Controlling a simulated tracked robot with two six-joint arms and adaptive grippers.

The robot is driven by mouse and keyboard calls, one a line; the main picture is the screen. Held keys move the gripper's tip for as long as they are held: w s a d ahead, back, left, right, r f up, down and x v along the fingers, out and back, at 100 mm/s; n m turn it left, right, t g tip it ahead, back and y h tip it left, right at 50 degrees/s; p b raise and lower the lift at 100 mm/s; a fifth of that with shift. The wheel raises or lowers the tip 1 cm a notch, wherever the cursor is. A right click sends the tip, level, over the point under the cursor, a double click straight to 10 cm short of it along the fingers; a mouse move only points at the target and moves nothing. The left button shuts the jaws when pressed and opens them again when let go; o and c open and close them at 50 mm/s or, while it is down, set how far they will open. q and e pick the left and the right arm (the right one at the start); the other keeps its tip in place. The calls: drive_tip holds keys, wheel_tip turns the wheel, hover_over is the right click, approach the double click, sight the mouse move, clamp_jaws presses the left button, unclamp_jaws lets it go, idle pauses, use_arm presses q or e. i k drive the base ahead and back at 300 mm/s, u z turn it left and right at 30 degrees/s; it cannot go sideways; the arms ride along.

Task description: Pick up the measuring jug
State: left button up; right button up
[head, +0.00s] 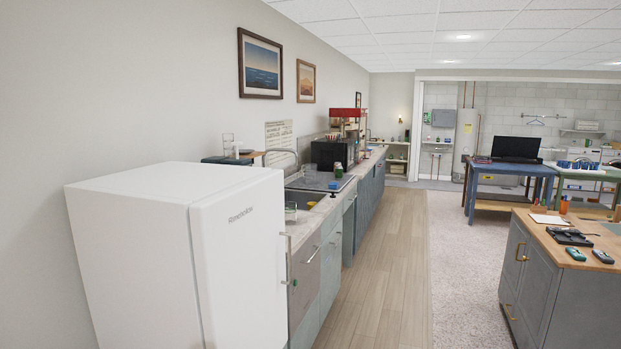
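I cannot pick out a measuring jug for certain. A clear vessel (228,143) stands beyond the white fridge near the left wall, too small to identify. Neither of my grippers shows in the head view.
A white fridge (165,250) stands close at left, hiding part of the counter (310,222) behind it. A grey island (560,275) with a wooden top is at right. The wooden floor strip (375,270) between them is clear. A blue workbench (485,190) stands farther back.

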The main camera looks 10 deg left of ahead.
sight(310, 172)
drive_tip(key=z, duration=0.3)
drive_tip(key=i, duration=1.7)
drive_tip(key=z, duration=0.45)
drive_tip(key=i, duration=2.75)
drive_tip(key=u, duration=0.15)
drive_tip(key=i, duration=1.4)
drive_tip(key=u, duration=0.8)
drive_tip(key=i, duration=1.4)
drive_tip(key=u, duration=1.1)
drive_tip(key=i, duration=1.05)
drive_tip(key=u, duration=0.25)
drive_tip(key=k, duration=0.3)
drive_tip(key=u, duration=0.05)
